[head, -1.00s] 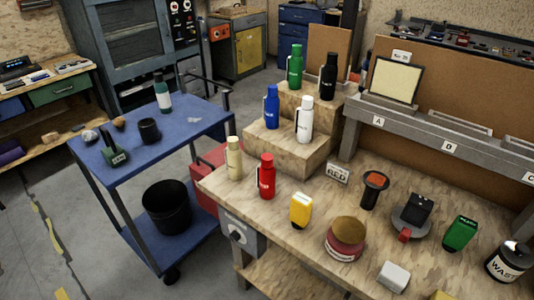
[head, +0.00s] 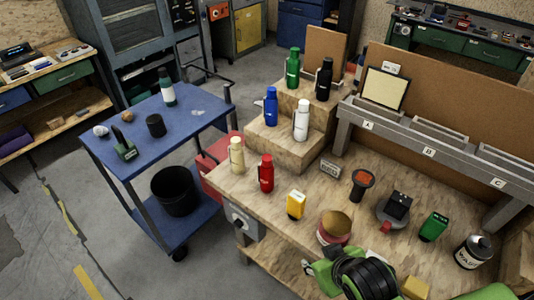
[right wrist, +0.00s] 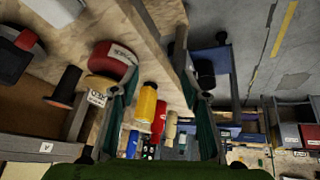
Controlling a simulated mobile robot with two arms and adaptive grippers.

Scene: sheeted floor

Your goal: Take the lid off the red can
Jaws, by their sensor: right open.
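The red can (head: 333,240) is a squat, round red container with a pale label and a brownish lid (head: 335,222) on top. It stands near the front of the wooden workbench and also shows in the right wrist view (right wrist: 113,60), left of the fingers. My right gripper (head: 308,268) is in the lower part of the head view, just in front of the can, partly hidden by its own green and black wrist. In the right wrist view its fingers (right wrist: 165,85) are apart with nothing held between them. My left gripper is not in view.
A yellow container (head: 296,204) and a red bottle (head: 266,173) stand left of the can on the workbench (head: 240,190). A black-and-orange object (head: 362,184) and a dark device on a round base (head: 397,206) are behind and right. A blue cart (head: 190,118) stands left.

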